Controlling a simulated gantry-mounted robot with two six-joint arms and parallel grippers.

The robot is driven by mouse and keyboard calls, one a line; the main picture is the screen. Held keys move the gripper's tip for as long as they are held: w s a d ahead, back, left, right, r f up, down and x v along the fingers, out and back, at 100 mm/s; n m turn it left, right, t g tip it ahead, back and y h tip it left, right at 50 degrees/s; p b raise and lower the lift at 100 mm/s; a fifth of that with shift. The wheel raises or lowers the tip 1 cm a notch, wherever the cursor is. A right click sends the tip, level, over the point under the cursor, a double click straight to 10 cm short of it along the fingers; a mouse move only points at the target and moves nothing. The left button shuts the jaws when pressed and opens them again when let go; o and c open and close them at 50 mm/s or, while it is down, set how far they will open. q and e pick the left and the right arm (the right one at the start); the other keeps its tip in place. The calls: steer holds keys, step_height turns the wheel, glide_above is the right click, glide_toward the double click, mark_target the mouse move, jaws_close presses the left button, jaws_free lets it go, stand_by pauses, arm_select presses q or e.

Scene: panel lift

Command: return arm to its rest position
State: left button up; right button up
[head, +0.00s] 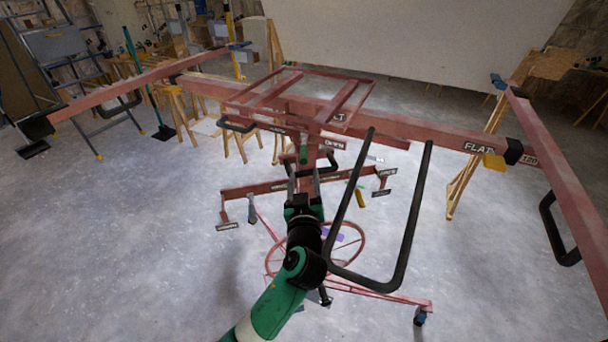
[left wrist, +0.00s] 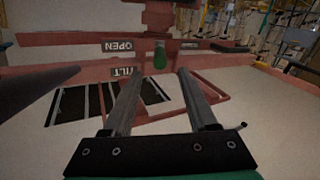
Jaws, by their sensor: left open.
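My left gripper (head: 303,168) is open, in the middle of the head view, with its fingers pointing at the red panel lift (head: 420,127). In the left wrist view my left gripper (left wrist: 158,75) has its two fingers apart with nothing between them. A green handle (head: 303,154) on the lift's central mechanism is just beyond the fingertips; it also shows in the left wrist view (left wrist: 160,57). I cannot tell how wide the gap to it is. Labels reading OPEN and TILT are beside it in the wrist view. My right gripper is not in view.
A black looped handle (head: 410,220) stands close on the right of my left arm. The lift's handwheel (head: 347,232) and wheeled legs are below. Wooden sawhorses (head: 235,130), a green broom (head: 163,131) and a large pale panel (head: 400,45) are behind.

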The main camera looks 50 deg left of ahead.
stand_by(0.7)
arm_select(q)
steer(key=s+d+r+m+t+h, duration=0.1)
steer(key=d+r+m+t+h, duration=0.35)
steer(key=r, duration=0.85)
steer(key=s+d+r+m+t+h, duration=0.15)
steer(key=d+r+t, duration=0.35)
steer(key=d+r, duration=0.5)
steer(key=s+d+r+m+t+h+p, duration=0.2)
steer(key=s+d+r+m+t+h, duration=0.25)
steer(key=r, duration=0.45)
steer(key=s+d+r+m+t+h+p, duration=0.25)
steer(key=s+r+h, duration=0.25)
steer(key=s+r, duration=0.3)
step_height(320, 180, up, 21)
steer(key=w+p, duration=0.1)
steer(key=p, duration=1.8)
step_height(320, 180, down, 11)
steer(key=b, duration=1.1)
steer(key=shift+f+g, duration=0.2)
steer(key=shift+g, duration=0.25)
steer(key=shift+w+a, duration=0.1)
steer(key=shift+w, duration=0.05)
